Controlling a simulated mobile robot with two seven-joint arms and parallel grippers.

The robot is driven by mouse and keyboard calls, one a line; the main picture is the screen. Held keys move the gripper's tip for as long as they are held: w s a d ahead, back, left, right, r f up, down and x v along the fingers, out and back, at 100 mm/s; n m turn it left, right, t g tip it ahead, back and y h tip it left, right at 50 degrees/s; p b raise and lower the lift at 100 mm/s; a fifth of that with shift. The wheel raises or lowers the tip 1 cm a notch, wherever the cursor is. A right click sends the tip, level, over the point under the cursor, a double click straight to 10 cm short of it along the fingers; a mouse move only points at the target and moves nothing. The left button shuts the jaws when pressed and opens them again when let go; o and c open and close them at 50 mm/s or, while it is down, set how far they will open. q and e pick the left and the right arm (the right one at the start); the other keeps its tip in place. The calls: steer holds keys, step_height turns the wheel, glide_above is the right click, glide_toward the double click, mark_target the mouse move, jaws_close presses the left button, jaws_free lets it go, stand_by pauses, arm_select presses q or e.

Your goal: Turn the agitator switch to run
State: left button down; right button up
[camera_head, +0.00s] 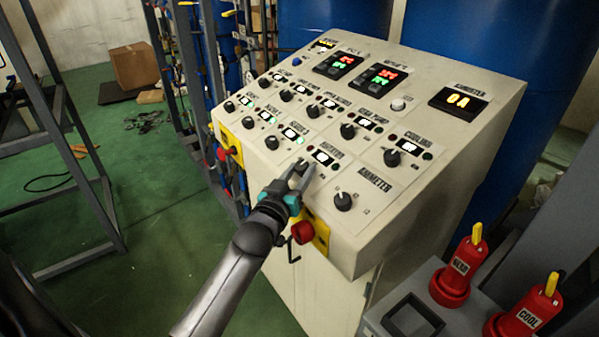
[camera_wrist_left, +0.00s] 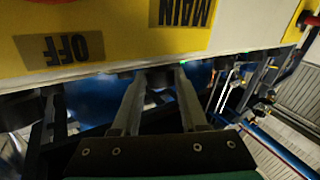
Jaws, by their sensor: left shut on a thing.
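The control panel (camera_head: 385,225) slopes up in front of me. The agitator switch, a small black knob (camera_head: 301,164), sits in its front row, just left of a lit display (camera_head: 323,157) under the agitator label. My left gripper (camera_head: 301,176) comes from the lower left and is shut on this knob, with a finger on each side. The fingers partly hide the knob, so its pointer cannot be read. In the left wrist view my left gripper (camera_wrist_left: 159,82) has its two fingers reaching to the panel edge, with the dark knob between the tips. My right gripper is not in view.
A red stop button (camera_head: 303,232) on a yellow plate sits just below my gripper. The ammeter knob (camera_head: 343,201) and cooling knob (camera_head: 392,157) are to the right. Red handles (camera_head: 459,268) with yellow tops stand at the lower right. Metal frames stand at left.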

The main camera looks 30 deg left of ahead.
arm_select(q)
steer(key=shift+m+h, duration=0.3)
steer(key=shift+m, duration=0.1)
steer(key=shift+a+f+m+t+h+b, duration=0.1)
steer(key=shift+a+m+t+h+b, duration=0.1)
steer(key=shift+m+h, duration=0.5)
steer(key=shift+a+m+t+h+b, duration=0.1)
steer(key=shift+m+h+b, duration=0.1)
steer(key=shift+m+h, duration=0.45)
steer(key=m+h+b, duration=0.1)
steer(key=m+h, duration=0.1)
steer(key=h, duration=0.1)
steer(key=shift+a+f, duration=0.1)
steer(key=shift+a, duration=0.05)
steer(key=m+g+h+b, duration=0.1)
steer(key=m+h+b, duration=0.3)
steer(key=m+g+h+b, duration=0.1)
steer(key=m+h+b, duration=0.1)
steer(key=b, duration=0.1)
steer(key=shift+w+a+g+h, duration=0.2)
steer(key=shift+a+g+h, duration=0.1)
steer(key=shift+a+h, duration=0.05)
steer(key=shift+w+a+r+m+g+h+b, duration=0.1)
steer(key=shift+m+g+h+b, duration=0.75)
steer(key=shift+m, duration=0.2)
steer(key=shift+r+m+g+h+b, duration=0.1)
steer(key=shift+m+g+h+b, duration=0.7)
steer(key=shift+m+h, duration=0.2)
steer(key=shift+c, duration=2.2)
jaws_free()
